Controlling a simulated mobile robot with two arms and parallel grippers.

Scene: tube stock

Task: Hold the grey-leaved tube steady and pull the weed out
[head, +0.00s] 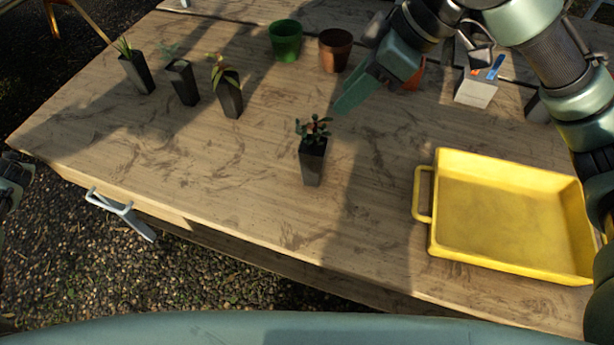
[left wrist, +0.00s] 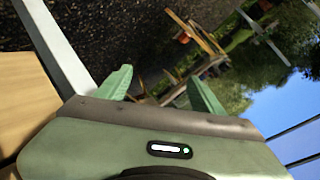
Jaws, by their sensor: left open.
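The tube with small grey-green leaves (head: 182,82) is a black square pot, standing in the middle of a loose row of three at the table's back left. No weed in it can be made out at this size. My left gripper (left wrist: 158,92) is open and empty in the left wrist view, pointing out past the table's edge. In the head view only a bit of my left arm shows at the left edge, far from the tube. My right gripper (head: 352,94) is above the table, right of the tube and apart from it; its finger gap is not clear.
Beside that tube stand a spiky-leaved tube (head: 138,72) and a yellow-green-leaved tube (head: 229,97). A dark-leaved tube (head: 313,162) stands mid-table. Green (head: 286,42) and brown (head: 335,50) pots are behind. Front left is clear.

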